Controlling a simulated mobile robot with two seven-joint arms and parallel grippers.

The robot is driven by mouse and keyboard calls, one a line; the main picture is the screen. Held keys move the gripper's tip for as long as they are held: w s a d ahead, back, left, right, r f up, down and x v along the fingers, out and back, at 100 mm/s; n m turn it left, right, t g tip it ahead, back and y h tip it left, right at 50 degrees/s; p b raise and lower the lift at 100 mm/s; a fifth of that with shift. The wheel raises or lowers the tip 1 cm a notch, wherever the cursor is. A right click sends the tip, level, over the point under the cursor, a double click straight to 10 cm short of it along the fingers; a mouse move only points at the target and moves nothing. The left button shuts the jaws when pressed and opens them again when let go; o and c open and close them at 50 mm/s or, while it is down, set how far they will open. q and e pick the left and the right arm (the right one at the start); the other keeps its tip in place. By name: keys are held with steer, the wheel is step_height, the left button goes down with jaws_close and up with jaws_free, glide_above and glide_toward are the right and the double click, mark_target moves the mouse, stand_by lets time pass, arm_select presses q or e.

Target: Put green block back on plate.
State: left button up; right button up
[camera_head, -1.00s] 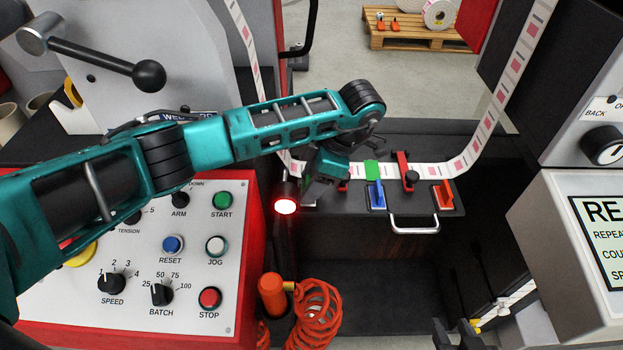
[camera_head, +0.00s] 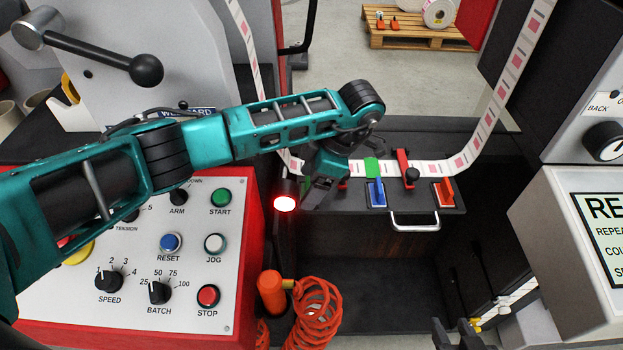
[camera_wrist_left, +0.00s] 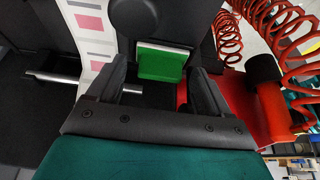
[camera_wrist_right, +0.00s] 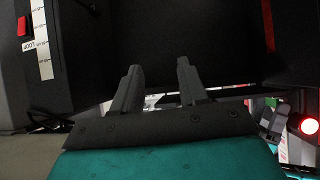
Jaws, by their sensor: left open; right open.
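In the head view a green piece (camera_head: 372,167) lies at the label strip on the dark plate (camera_head: 425,205). My left gripper (camera_head: 316,196) hangs over the plate's left end, left of that piece. In the left wrist view the gripper (camera_wrist_left: 160,72) is open, and a green block (camera_wrist_left: 163,66) with a pale edge shows between and beyond its fingertips. No grip on it is visible. I cannot tell whether this is the green piece of the head view. My right gripper (camera_head: 457,330) is low at the front edge; in the right wrist view (camera_wrist_right: 158,68) it is open and empty.
A blue piece (camera_head: 377,194), an orange piece (camera_head: 444,194) and a red clamp (camera_head: 404,165) are on the plate, with a metal handle (camera_head: 415,226) at its front. A lit red lamp (camera_head: 285,204) is close to my left gripper. An orange coiled hose (camera_head: 316,310) hangs below.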

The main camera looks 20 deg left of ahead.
arm_select(q)
steer(key=v, duration=0.4)
steer(key=shift+w+d+r, duration=0.1)
steer(key=shift+w+r, duration=0.05)
steer(key=shift+r, duration=0.15)
steer(key=d, duration=0.3)
steer(key=w+d+b, duration=0.1)
steer(key=d, duration=0.2)
steer(key=w+d+b, duration=0.1)
steer(key=d, duration=0.2)
steer(key=shift+w+d+r, duration=0.1)
steer(key=shift+w+d, duration=0.1)
steer(key=shift+w, duration=0.05)
steer(key=shift+w+d+b, duration=0.15)
steer(key=shift+d+b, duration=0.1)
steer(key=shift+d, duration=0.35)
steer(key=shift+w+d+b, duration=0.2)
steer(key=shift+d, duration=0.35)
arm_select(e)
steer(key=shift+w+a+f+y, duration=0.15)
steer(key=shift+w+a+y, duration=0.3)
steer(key=shift+a, duration=0.4)
